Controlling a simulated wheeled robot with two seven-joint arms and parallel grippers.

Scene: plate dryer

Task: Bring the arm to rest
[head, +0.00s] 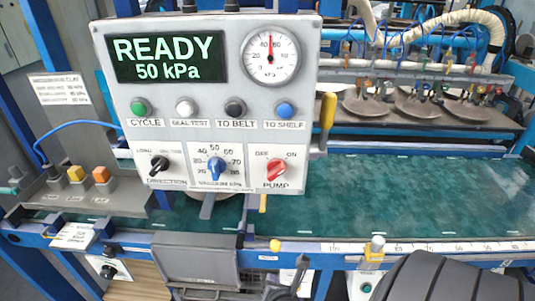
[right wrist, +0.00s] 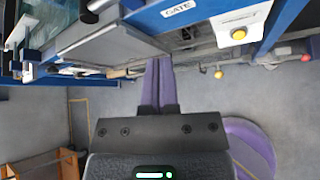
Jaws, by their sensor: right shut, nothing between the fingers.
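In the right wrist view my right gripper (right wrist: 158,64) is shut. Its two purple fingers lie together with nothing between them, over grey floor and just below the edge of a grey flap (right wrist: 110,45). In the head view a dark ribbed part of my own arm fills the lower right corner; the right fingertips are not clear there. My left gripper is in neither view. The control panel (head: 228,88) stands upright and reads READY 50 kPa on its display (head: 165,58).
A green belt (head: 420,195) runs behind the panel. Several metal plates (head: 365,102) hang or rest at the back right. A blue rail (head: 430,247) with a yellow knob (head: 275,246) edges the front. In the wrist view, open floor (right wrist: 240,95) lies around the fingers.

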